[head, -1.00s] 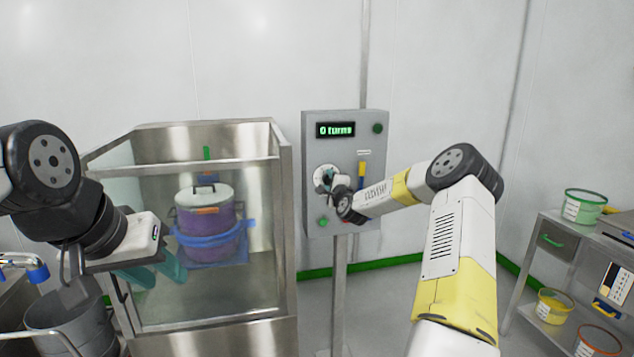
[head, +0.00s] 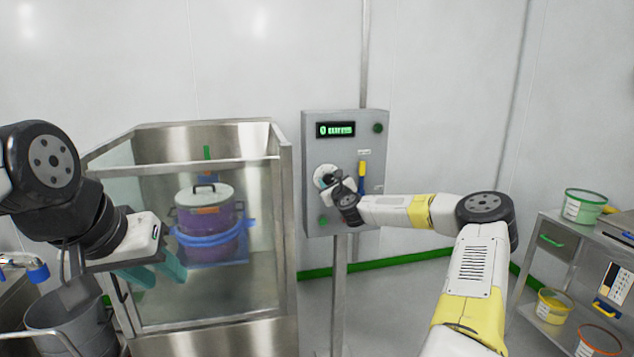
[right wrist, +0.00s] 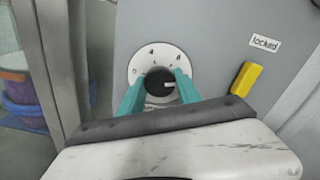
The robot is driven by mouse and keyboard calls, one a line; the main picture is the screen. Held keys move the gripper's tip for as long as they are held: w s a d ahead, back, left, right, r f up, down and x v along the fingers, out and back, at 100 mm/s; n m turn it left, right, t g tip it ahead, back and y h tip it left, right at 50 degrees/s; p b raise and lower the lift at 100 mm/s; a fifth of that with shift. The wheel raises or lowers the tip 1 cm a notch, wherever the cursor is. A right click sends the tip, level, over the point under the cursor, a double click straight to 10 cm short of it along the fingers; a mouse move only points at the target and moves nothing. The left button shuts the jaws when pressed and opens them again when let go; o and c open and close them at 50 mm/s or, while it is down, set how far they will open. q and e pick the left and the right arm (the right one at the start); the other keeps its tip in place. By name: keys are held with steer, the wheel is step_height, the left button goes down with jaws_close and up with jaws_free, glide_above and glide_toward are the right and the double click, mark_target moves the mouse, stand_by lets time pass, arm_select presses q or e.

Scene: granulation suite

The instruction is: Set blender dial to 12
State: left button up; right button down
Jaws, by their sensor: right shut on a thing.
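The grey control box (head: 345,215) on a post carries a green-lit display (head: 335,130) that starts with 0; the rest is blurred. The dial is a black knob (right wrist: 157,88) on a round white plate (right wrist: 152,53) with marks. My left gripper (head: 154,273) is open and empty, in front of the glass-sided enclosure.
A yellow handle (right wrist: 246,78) sits beside the dial near a "locked" label (right wrist: 264,43). The steel enclosure (head: 285,220) left of the box holds a purple lidded drum (head: 207,217). A cart (head: 545,240) with tubs stands at the right.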

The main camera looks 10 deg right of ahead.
steer(key=shift+f+m, duration=0.1)
steer(key=shift+m, duration=1.5)
steer(key=c, duration=0.9)
jaws_free()
steer(key=shift+o, duration=0.2)
steer(key=s, duration=0.7)
steer(key=shift+s, duration=0.4)
steer(key=shift+d, duration=0.1)
